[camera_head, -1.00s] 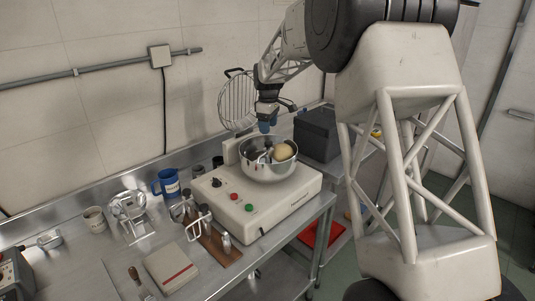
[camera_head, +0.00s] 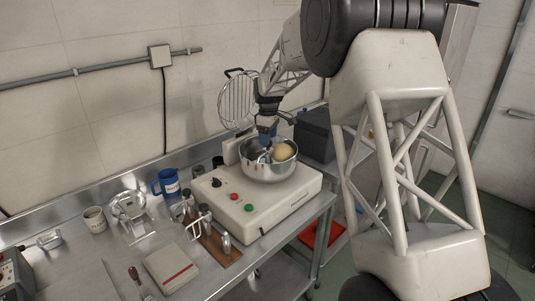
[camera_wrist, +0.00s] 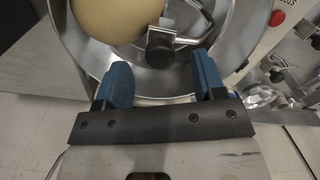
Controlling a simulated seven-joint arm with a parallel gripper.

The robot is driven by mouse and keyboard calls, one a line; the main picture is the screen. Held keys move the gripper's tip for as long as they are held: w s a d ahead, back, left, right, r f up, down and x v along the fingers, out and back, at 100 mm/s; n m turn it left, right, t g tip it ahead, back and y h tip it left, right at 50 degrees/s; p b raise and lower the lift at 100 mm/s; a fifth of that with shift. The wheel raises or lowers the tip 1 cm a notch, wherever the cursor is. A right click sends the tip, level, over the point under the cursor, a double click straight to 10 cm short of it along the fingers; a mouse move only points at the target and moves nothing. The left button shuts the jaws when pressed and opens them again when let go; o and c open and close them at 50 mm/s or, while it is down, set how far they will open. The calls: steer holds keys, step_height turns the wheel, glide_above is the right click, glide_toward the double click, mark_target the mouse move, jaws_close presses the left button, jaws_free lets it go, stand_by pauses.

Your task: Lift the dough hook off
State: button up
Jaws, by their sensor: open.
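The dough hook (camera_wrist: 160,46) shows in the wrist view as a dark hub with a curved metal rod. It is inside the steel bowl (camera_head: 268,171), beside a tan ball of dough (camera_head: 284,151). In the head view the hook is small and partly hidden by my gripper (camera_head: 265,140). My gripper points down at the bowl's mouth, its blue fingers apart. In the wrist view the fingers (camera_wrist: 162,76) stand on either side, with the hub just ahead between them. No contact with the hook shows.
The bowl sits on a cream mixer base (camera_head: 287,205) with coloured buttons. A wire guard (camera_head: 237,99) stands behind the bowl. A blue jug (camera_head: 167,183) and a wooden rack of tools (camera_head: 218,245) are to the left. A dark box (camera_head: 313,136) stands behind to the right.

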mark_target(268, 150)
steer(key=shift+f, duration=1.45)
steer(key=c, duration=1.1)
